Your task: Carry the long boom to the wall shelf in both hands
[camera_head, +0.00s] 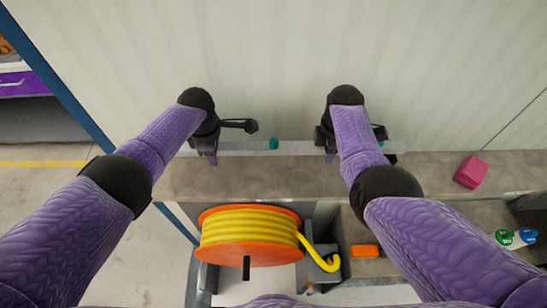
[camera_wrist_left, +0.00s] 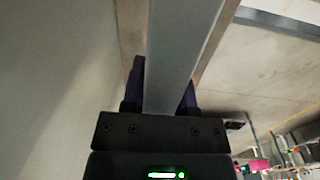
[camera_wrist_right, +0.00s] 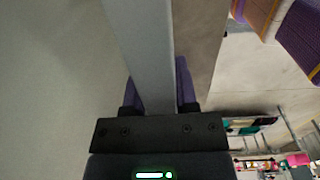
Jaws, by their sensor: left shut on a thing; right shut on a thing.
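The long boom (camera_head: 305,148) is a pale grey bar running left to right along the wall. It also shows as a grey bar in the left wrist view (camera_wrist_left: 181,50) and the right wrist view (camera_wrist_right: 143,45). My left gripper (camera_head: 211,157) is shut on its left part, and my right gripper (camera_head: 330,154) on its right part. A small teal piece (camera_head: 273,143) shows at the boom between them. The wall shelf (camera_head: 255,182) is a long grey-brown ledge just in front of the boom in the head view. I cannot tell whether the boom touches it.
A pink block (camera_head: 471,171) lies on the ledge at the right. Below the ledge are an orange reel of yellow hose (camera_head: 249,236), an orange block (camera_head: 365,251) and green-and-white items (camera_head: 515,238). The pale wall (camera_head: 280,60) stands close behind the boom.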

